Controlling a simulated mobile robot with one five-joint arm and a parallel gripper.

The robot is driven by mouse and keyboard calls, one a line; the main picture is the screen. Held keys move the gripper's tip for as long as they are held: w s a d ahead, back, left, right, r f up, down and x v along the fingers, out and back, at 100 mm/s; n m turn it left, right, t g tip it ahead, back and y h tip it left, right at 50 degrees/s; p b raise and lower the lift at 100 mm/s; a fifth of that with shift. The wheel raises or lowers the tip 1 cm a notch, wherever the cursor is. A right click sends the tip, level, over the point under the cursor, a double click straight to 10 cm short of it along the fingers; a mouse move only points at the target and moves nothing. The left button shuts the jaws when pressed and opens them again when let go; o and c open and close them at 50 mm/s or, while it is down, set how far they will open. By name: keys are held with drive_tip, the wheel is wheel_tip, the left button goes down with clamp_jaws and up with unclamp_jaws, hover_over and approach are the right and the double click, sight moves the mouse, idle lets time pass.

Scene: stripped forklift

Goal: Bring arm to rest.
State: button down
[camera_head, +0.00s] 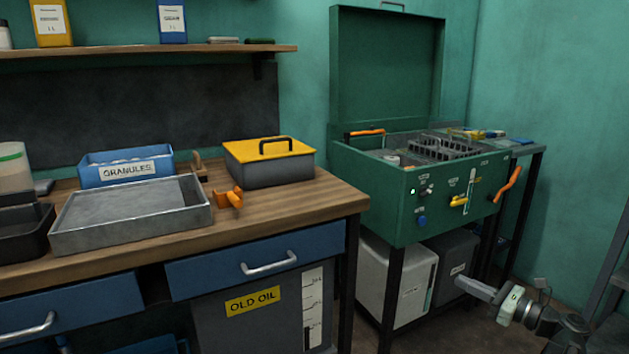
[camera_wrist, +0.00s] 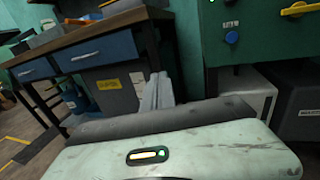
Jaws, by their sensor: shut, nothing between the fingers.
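My arm shows at the lower right of the head view. My gripper (camera_head: 463,283) points left, in front of the lower part of the green machine's stand. Its grey fingers are together with nothing between them. In the wrist view my gripper (camera_wrist: 157,88) shows beyond my pale wrist housing, with the bench drawers and the floor behind it. It looks clear of the things around it, though the exact gap to the cabinets under the machine cannot be told.
The green machine (camera_head: 395,206) with its raised lid stands on a black frame over a white cabinet (camera_head: 396,283) and a dark cabinet (camera_head: 455,262). The wooden bench (camera_head: 290,205) at left carries a metal tray (camera_head: 130,230) and a yellow-lidded box (camera_head: 270,163). Open floor shows in the wrist view.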

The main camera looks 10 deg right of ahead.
drive_tip(key=w+a+f+n+g+y, duration=0.15)
drive_tip(key=w+a, duration=0.25)
drive_tip(key=a, duration=0.5)
drive_tip(key=w+a+f+n+g+y, duration=0.1)
drive_tip(key=w+a+n+g+y, duration=0.2)
drive_tip(key=a, duration=0.5)
drive_tip(key=w+a+f+n+g+h, duration=0.1)
drive_tip(key=a+f+n+g, duration=0.25)
drive_tip(key=a, duration=0.65)
drive_tip(key=w+a+f+n+g+h, duration=0.1)
drive_tip(key=a+f+n+g, duration=0.3)
drive_tip(key=a, duration=0.6)
drive_tip(key=s+a+f+n+g+h, duration=0.3)
drive_tip(key=s+a+f+n+h, duration=0.4)
drive_tip(key=a+f+n, duration=0.3)
drive_tip(key=d+f+n+h, duration=0.3)
drive_tip(key=d+n+h, duration=0.2)
drive_tip(key=d+n, duration=0.4)
wheel_tip(320, 180, up, 38)
drive_tip(key=m+p, duration=0.1)
drive_tip(key=p, duration=3.8)
drive_tip(key=shift+s+d+g, duration=0.3)
drive_tip(key=shift+d, duration=0.1)
drive_tip(key=shift+y, duration=0.25)
